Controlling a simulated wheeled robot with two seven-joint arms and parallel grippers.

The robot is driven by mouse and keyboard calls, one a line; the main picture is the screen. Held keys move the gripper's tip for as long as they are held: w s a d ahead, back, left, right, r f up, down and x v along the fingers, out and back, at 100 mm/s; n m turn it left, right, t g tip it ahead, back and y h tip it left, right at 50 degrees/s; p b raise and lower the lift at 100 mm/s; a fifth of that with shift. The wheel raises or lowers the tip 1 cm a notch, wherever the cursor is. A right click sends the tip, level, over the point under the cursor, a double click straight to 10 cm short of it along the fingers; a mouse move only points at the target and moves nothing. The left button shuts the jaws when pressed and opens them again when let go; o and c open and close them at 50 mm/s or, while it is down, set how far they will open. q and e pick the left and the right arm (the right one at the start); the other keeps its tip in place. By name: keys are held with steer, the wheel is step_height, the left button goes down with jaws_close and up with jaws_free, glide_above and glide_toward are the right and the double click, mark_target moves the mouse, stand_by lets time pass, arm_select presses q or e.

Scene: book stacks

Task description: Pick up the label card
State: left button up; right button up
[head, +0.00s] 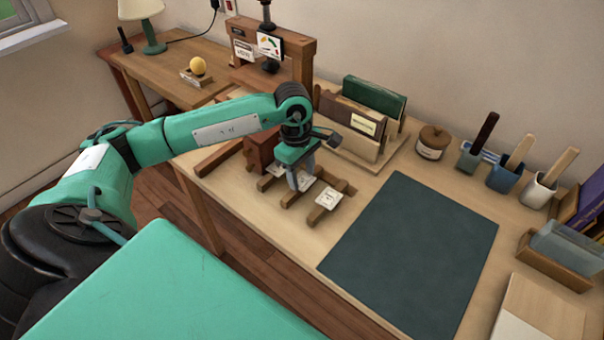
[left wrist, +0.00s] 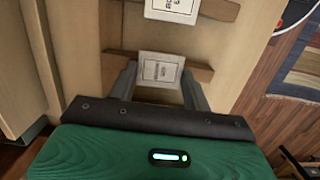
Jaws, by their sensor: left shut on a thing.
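A small white label card with dark print (left wrist: 160,71) is between the two fingers of my left gripper (left wrist: 160,92) in the left wrist view. My left gripper (head: 300,184) is shut on this card, low over the wooden rack of slats on the desk. In the head view the gripper partly hides the held card. A second white card (head: 328,198) rests on the slat to the right and also shows at the top of the left wrist view (left wrist: 173,8). Another pale card (head: 275,169) shows to the left of the gripper. My right gripper is not in view.
A dark green mat (head: 415,250) lies clear to the right. Behind the gripper stands a book rack with a green book (head: 375,95) and a brown one. A reddish-brown wooden block (head: 260,152) is close at the left. A round pot (head: 432,141) stands farther right.

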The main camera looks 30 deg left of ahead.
mark_target(302, 180)
arm_select(q)
step_height(302, 180, up, 20)
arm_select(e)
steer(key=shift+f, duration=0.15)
arm_select(q)
steer(key=shift+f, duration=0.15)
stand_by(0.4)
